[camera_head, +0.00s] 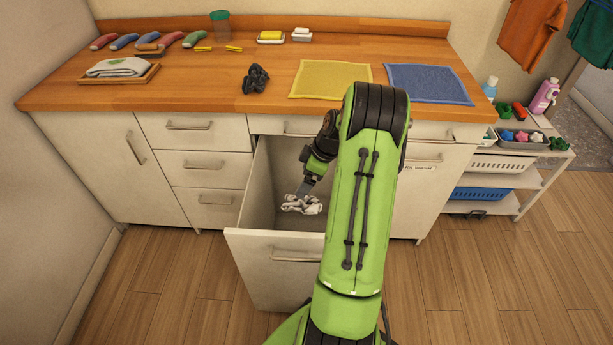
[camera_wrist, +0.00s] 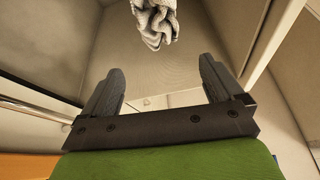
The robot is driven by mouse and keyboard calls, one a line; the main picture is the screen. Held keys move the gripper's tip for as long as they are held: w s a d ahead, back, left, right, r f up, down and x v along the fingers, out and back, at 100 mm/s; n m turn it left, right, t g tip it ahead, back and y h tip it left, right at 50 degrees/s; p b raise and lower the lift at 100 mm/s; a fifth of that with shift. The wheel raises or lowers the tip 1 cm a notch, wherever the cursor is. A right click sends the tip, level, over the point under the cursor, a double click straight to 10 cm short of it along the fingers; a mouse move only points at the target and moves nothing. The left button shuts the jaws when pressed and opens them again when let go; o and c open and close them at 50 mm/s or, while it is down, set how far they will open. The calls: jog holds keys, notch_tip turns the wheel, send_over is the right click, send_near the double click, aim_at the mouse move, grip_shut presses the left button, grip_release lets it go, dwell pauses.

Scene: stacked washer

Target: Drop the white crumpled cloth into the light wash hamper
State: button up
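The white crumpled cloth (camera_head: 301,204) is inside the open pull-out hamper (camera_head: 275,245) in the cabinet front. It also shows at the top of the wrist view (camera_wrist: 157,20), beyond my fingertips and apart from them. I cannot tell whether it rests on the hamper floor or is in the air. My gripper (camera_wrist: 160,72) is open, with its two fingers spread and nothing between them. In the head view my gripper (camera_head: 307,187) points down into the hamper, just above the cloth. My arm hides the hamper's right part, and no label shows on it.
The wooden counter (camera_head: 200,85) above holds a dark crumpled cloth (camera_head: 255,79), a yellow cloth (camera_head: 330,79), a blue cloth (camera_head: 428,84) and a folded towel (camera_head: 117,67). A closed labelled front (camera_head: 415,200) is right of the hamper. A shelf with baskets (camera_head: 483,193) stands further right.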

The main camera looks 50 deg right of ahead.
jog(key=shift+o, duration=0.2)
jog(key=p+v, duration=0.5)
jog(key=v, duration=1)
jog(key=shift+s+r, duration=0.15)
jog(key=shift+r, duration=0.2)
jog(key=shift+d, duration=0.1)
